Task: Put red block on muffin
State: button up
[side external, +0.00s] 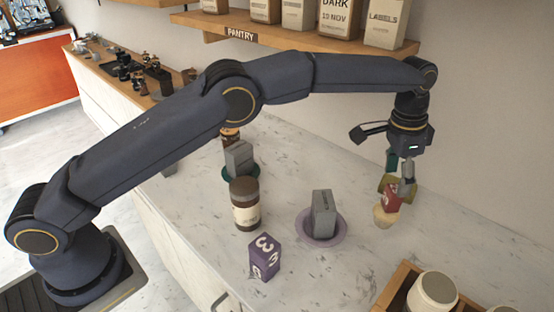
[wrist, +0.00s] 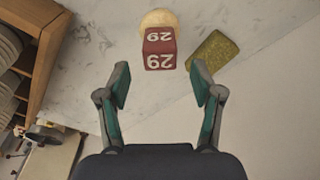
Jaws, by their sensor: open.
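The red block (side external: 392,203), with white numbers on its faces, appears to rest on top of the pale muffin (side external: 383,218) at the right of the counter in the side view. In the wrist view the red block (wrist: 159,50) covers part of the muffin (wrist: 159,19). My gripper (side external: 399,175) is right above the block, and a finger hides part of it in the side view. In the wrist view my gripper (wrist: 160,82) has its fingers wide apart with nothing between the tips; the block lies beyond them.
A yellow-green sponge (wrist: 214,53) lies beside the muffin. A purple plate (side external: 302,225) holds a grey block (side external: 323,213). A purple numbered block (side external: 264,257) and a brown-lidded jar (side external: 245,204) stand to the left.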

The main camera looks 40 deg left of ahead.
jog(key=r, duration=0.5)
jog(key=shift+s+a+r, duration=0.2)
jog(key=shift+s+r, duration=0.05)
jog(key=shift+r, duration=0.05)
notch_tip(320, 180, up, 13)
jog(key=t+h, duration=0.2)
send_over(390, 189)
jog(key=s+a, duration=0.2)
jog(key=s, duration=0.2)
jog(key=s+a+r+n+t, duration=0.1)
jog(key=s+a+r+n, duration=0.15)
jog(key=s+a, duration=0.4)
jog(key=s+a+f+n+y, duration=0.1)
jog(key=s+a+f+n, duration=0.2)
jog(key=s+a, duration=0.7)
jog(key=s+a+f+n+t+y, duration=0.1)
jog(key=s+a+f+n+y, duration=0.1)
jog(key=s+a+f, duration=0.4)
jog(key=s+a+n, duration=0.1)
jog(key=s+a, duration=0.3)
jog(key=s, duration=0.2)
jog(key=shift+s+a+f+t, duration=0.2)
jog(key=shift+s+a+t, duration=0.05)
jog(key=shift+a+t, duration=0.1)
jog(key=shift+n, duration=0.25)
